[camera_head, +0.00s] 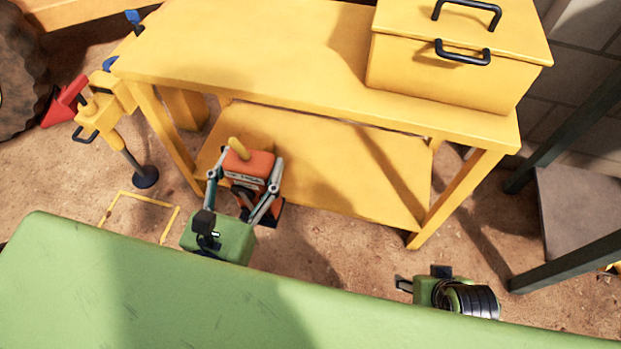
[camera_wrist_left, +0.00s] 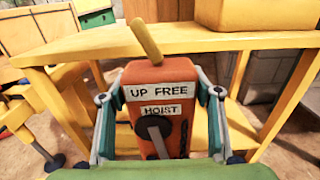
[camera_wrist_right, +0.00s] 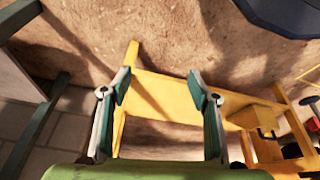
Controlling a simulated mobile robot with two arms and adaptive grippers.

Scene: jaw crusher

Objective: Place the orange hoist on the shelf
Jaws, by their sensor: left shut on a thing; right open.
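The orange hoist (camera_head: 249,168) is a box with a yellow handle on top. In the left wrist view the hoist (camera_wrist_left: 158,90) faces me with labels "UP FREE" and "HOIST" and a dark lever. My left gripper (camera_head: 244,190) is shut on its two sides and holds it upright at the front of the yellow shelf unit. The lower shelf (camera_head: 330,165) lies behind it; whether the hoist touches the shelf cannot be told. The upper shelf (camera_head: 260,45) is above. My right gripper (camera_wrist_right: 160,90) is open and empty; in the head view only its body shows, at the lower right.
A yellow lidded box (camera_head: 450,70) with black handles stands on the upper shelf's right. A yellow stand (camera_head: 115,105) with a red cone is left of the unit. A dark-framed structure (camera_head: 575,220) is at right. The lower shelf's middle and right look clear.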

